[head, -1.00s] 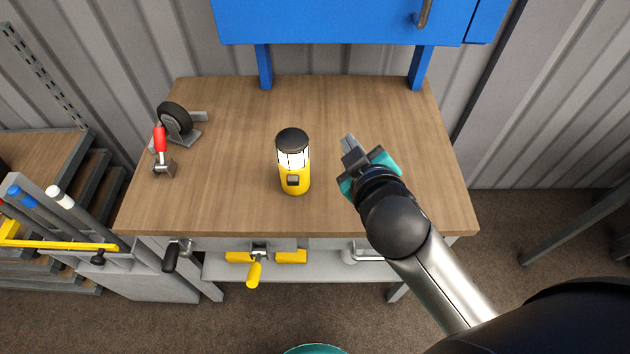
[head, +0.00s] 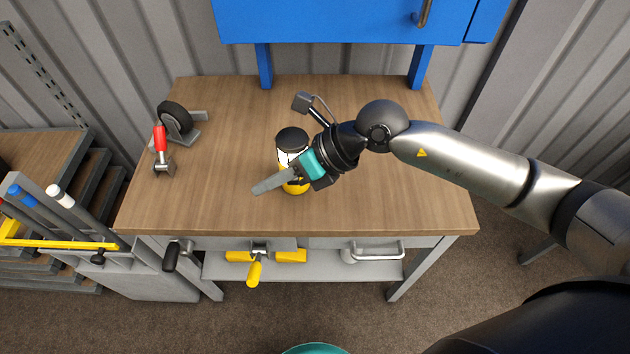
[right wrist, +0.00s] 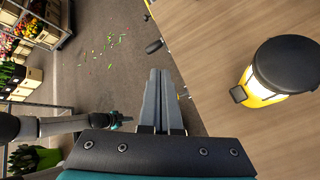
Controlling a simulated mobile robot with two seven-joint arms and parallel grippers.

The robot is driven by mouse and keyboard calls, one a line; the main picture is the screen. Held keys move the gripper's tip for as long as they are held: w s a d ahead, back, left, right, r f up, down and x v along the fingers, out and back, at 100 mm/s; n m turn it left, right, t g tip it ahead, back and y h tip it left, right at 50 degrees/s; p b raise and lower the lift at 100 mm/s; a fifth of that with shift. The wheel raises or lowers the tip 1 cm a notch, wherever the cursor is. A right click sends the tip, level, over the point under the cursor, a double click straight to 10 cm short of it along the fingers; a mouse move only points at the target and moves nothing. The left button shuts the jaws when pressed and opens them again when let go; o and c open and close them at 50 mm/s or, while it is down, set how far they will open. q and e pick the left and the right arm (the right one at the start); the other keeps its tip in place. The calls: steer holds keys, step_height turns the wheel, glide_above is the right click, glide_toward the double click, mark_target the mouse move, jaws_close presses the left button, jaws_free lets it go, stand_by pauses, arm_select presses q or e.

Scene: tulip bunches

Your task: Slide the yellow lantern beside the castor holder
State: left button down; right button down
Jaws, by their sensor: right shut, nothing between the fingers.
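The yellow lantern (head: 291,140) with a black cap and a lit white middle stands upright on the workbench, partly hidden behind my right gripper. It also shows at the right of the right wrist view (right wrist: 285,68). The castor holder (head: 176,124), a grey bracket with a black wheel, stands at the bench's left side, well apart from the lantern. My right gripper (head: 256,190) is shut and empty, its fingers crossing in front of the lantern and pointing left. Whether it touches the lantern I cannot tell. My left gripper does not show in the head view.
A red-handled clamp (head: 161,148) stands just in front of the castor holder. The wooden bench top (head: 225,130) is clear between these and the lantern. A vise (head: 258,254) with yellow parts is at the front edge. A blue cabinet (head: 340,20) hangs above the back.

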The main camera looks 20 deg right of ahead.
mark_target(326, 199)
steer(key=w+d+f+h, duration=0.1)
steer(key=d+f+h, duration=0.25)
steer(key=d, duration=0.35)
steer(key=w+d+f+h, duration=0.2)
steer(key=d+h, duration=0.2)
steer(key=d, duration=0.4)
steer(key=shift+n, duration=0.4)
steer(key=x, duration=0.3)
steer(key=b+x, duration=0.1)
steer(key=x, duration=0.6)
steer(key=shift+s+f+b, duration=0.2)
steer(key=shift+s+b, duration=0.05)
steer(key=shift+b, duration=0.1)
steer(key=shift+w+a+r, duration=0.2)
steer(key=shift+w+a, duration=0.65)
steer(key=shift+w, duration=0.05)
steer(key=shift+w+a, duration=0.5)
steer(key=shift+w, duration=0.1)
